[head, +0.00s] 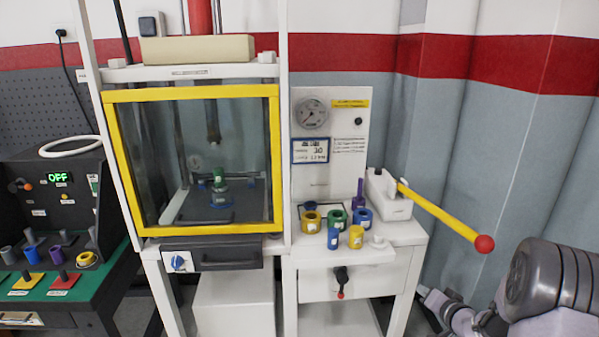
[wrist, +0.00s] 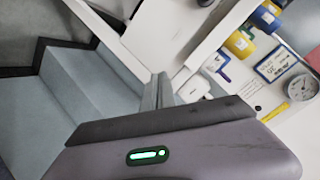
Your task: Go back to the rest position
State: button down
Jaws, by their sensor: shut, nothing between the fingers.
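My gripper (wrist: 158,90) shows in the wrist view, its fingers together with nothing between them. It is in free space, apart from the bench parts, which lie beyond it to the upper right. In the head view my grey arm (head: 555,280) is at the lower right, beside the bench and below the lever's red knob (head: 484,243). I cannot make out the fingers there.
The press has a yellow-framed window (head: 195,92). Beside it, several coloured cylinders, including a green one (head: 336,217), stand on the white bench (head: 400,232). A yellow lever (head: 440,212) juts out right. A gauge (head: 312,113) is on the panel. A green table (head: 105,285) is left.

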jog(key=s+a+r+g+h, duration=0.1)
jog(key=s+a+r+h, duration=0.15)
jog(key=r, duration=0.55)
jog(key=s+a+r+g+h, duration=0.15)
jog(key=s+r, duration=0.25)
jog(key=r, duration=0.4)
jog(key=s+a+r+g+y, duration=0.1)
jog(key=s+a, duration=0.5)
jog(key=s, duration=0.4)
jog(key=s+a+r+n+g+y, duration=0.1)
jog(key=s+a+r+g+y, duration=0.1)
jog(key=s+a, duration=0.5)
jog(key=s+a+r+n+g+y, duration=0.1)
jog(key=s+a, duration=0.6)
jog(key=s, duration=0.6)
jog(key=shift+a+r+y, duration=0.25)
jog(key=shift+y, duration=0.15)
jog(key=shift+g, duration=0.25)
